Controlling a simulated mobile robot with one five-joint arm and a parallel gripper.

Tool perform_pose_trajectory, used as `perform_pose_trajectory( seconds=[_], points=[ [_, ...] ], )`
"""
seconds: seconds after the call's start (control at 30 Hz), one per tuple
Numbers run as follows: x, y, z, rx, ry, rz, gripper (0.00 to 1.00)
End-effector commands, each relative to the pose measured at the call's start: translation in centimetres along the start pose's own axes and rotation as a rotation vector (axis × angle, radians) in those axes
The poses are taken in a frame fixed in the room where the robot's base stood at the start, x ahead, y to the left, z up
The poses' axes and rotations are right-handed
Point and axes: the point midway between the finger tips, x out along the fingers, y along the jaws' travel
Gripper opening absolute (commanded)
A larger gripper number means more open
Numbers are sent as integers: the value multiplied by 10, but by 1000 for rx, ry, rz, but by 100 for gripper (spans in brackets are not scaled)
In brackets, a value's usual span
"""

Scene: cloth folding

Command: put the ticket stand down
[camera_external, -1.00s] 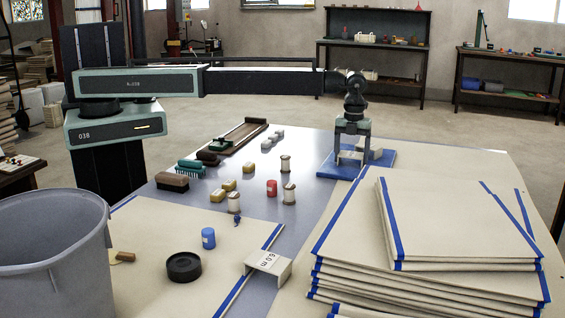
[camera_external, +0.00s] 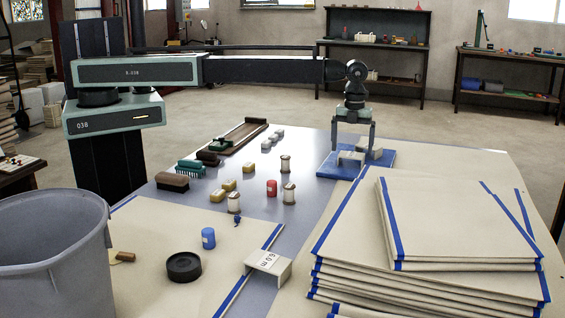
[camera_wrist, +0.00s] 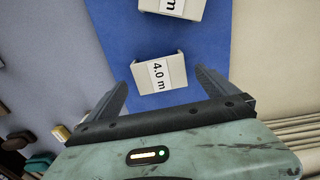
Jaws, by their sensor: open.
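A small pale ticket stand marked 4.0 m (camera_wrist: 152,76) rests on the blue mat (camera_wrist: 112,22). In the external view this stand (camera_external: 350,158) is below my gripper (camera_external: 353,148). My gripper, also in the wrist view (camera_wrist: 163,78), is open. Its fingers are on either side of and above the stand, and no grip on it shows. A second pale ticket stand (camera_wrist: 171,8) lies just beyond it on the mat, cut off by the top of the wrist view.
A stack of cream, blue-edged folded cloths or boards (camera_external: 440,230) is near the mat on the right. Another stand marked 6.0 m (camera_external: 268,264) is in front. Spools (camera_external: 289,194), brushes (camera_external: 172,182) and small blocks lie left of the mat. A grey bin (camera_external: 50,250) is front left.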

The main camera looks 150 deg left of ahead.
Motion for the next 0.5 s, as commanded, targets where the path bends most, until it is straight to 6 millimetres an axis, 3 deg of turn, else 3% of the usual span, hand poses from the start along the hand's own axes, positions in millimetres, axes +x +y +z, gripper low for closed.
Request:
perform_pose_trajectory(
  seconds=[0.03,0.23,0.37,0.5],
  points=[
    [-23,0,0,0,0,0,98],
    [-69,0,0,0,0,0,98],
    [-85,0,0,0,0,0,98],
    [-87,0,0,0,0,0,98]
  ],
)
